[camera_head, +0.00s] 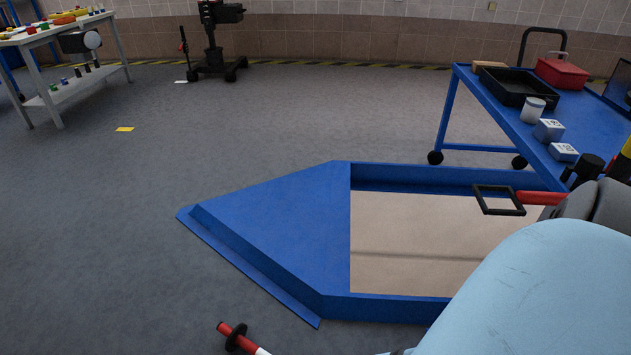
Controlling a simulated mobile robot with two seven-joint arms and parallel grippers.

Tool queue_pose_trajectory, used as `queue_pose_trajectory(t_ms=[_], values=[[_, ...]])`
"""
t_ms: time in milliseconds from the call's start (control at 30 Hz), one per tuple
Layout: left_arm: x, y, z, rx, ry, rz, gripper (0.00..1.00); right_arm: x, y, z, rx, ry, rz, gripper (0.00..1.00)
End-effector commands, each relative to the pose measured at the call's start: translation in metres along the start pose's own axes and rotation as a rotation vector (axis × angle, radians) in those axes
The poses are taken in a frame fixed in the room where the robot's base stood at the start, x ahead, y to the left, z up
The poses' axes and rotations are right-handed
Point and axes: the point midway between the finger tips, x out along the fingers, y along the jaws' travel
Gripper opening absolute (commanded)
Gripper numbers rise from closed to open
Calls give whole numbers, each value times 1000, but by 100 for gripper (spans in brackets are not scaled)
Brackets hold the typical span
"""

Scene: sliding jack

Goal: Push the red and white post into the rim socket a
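A red and white post (235,338) with a black collar shows at the bottom edge, left of centre. It is tilted, red end up and left, and its lower part is cut off by the frame. A blue frame with a pointed left end (272,232) and a raised rim lies on the floor, around a beige panel (410,240). I cannot pick out rim socket a. Neither of my grippers can be made out, so what holds the post, if anything, is hidden.
A black square loop on a red bar (541,198) crosses the frame's right part. A large light-blue rounded surface blocks the lower right. A blue trolley (500,112) with boxes stands behind right, a white table (40,36) far left.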

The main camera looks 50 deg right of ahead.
Motion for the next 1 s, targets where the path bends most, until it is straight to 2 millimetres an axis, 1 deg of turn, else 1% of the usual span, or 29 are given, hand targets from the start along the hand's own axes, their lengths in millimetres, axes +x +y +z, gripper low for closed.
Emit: queue_pose_trajectory(t_ms=[33,67,100,1000], values=[[0,0,0,0,0,0,85,0,0,0,0,0,0,9],[0,0,0,0,0,0,85,0,0,0,0,0,0,2],[0,0,0,0,0,0,85,0,0,0,0,0,0,0],[1,-2,-8,-1,-2,-1,85,-10,-1,-5,0,2,0,0]])
